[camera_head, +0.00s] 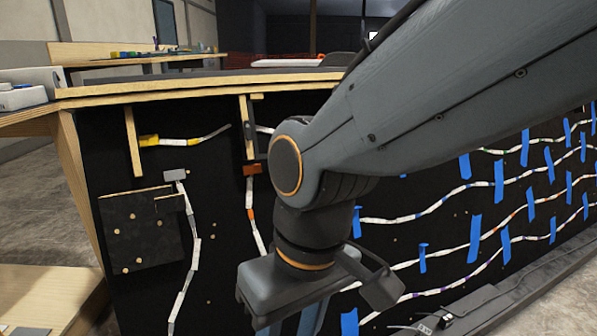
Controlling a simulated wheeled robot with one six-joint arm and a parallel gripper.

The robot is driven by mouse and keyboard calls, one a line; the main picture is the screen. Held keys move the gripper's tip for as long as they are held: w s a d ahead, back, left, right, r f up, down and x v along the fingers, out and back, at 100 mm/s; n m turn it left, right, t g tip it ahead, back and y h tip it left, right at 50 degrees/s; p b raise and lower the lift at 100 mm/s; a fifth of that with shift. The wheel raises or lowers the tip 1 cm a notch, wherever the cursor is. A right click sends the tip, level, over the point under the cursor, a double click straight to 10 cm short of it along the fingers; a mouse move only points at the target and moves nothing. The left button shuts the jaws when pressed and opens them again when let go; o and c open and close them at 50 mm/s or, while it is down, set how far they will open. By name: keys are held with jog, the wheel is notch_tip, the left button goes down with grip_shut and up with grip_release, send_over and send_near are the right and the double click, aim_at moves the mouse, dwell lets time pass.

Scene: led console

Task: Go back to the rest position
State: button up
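My arm reaches in from the upper right and bends down at a round grey joint with an orange ring. My gripper (310,322) hangs at the bottom middle, in front of the black console panel (225,270). Its fingers run off the bottom edge of the view, so I cannot tell whether they are open or shut, or whether they hold anything. The arm hides the middle of the panel.
White LED strips (190,262) and blue tape pieces (475,240) cover the panel. A wooden-edged top (200,90) runs above it. A grey rail (500,300) lies along the lower right. Bare floor shows at left and bottom right.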

jog(key=shift+d+r+p, duration=0.1)
jog(key=shift+r+p, duration=0.5)
jog(key=shift+r, duration=0.1)
jog(key=d+r+m+p, duration=0.2)
jog(key=d+r+p, duration=0.5)
jog(key=p, duration=0.5)
jog(key=d+r+m+h+p, duration=0.1)
jog(key=d+r+p, duration=0.5)
jog(key=r+p, duration=0.6)
jog(key=d+r+m+p, duration=0.4)
jog(key=d+r+p, duration=0.3)
jog(key=p, duration=0.7)
jog(key=shift+d+r+h, duration=0.3)
jog(key=shift+d+r, duration=0.05)
jog(key=shift+r, duration=1.05)
